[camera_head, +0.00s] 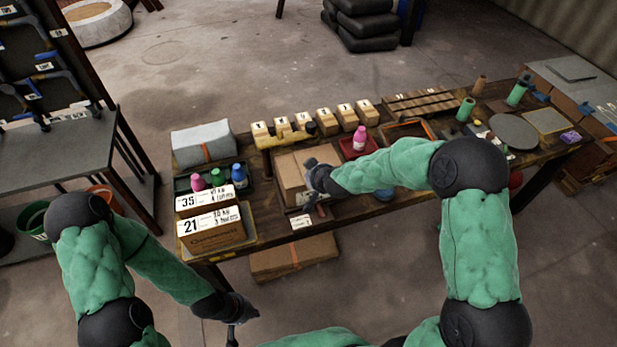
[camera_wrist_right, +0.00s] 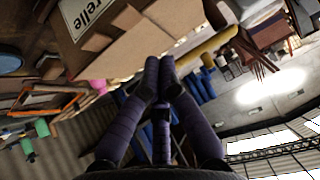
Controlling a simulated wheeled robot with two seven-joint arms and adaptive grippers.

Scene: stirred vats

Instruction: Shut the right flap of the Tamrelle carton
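The carton (camera_head: 291,171) stands on the workbench left of centre, with tan cardboard panels on top. In the right wrist view a white label ending in "relle" is on the carton (camera_wrist_right: 60,50), and tan flaps (camera_wrist_right: 128,45) spread from it. My right gripper (camera_head: 315,196) is over the carton's right side and hides part of it. In the wrist view its fingertips (camera_wrist_right: 160,62) are together at the edge of a flap, with nothing seen between them; contact is unclear. My left gripper (camera_head: 233,332) hangs low in front of the bench, away from the carton; its fingers are too dark to read.
Boxes marked 35 (camera_head: 207,197) and 21 (camera_head: 212,229) stand left of the carton. A tray of bottles (camera_head: 218,183) is behind them. Small wooden blocks (camera_head: 302,118) line the back, and a pink bottle (camera_head: 360,138) stands in a red tray. Another carton (camera_head: 294,257) lies below the bench.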

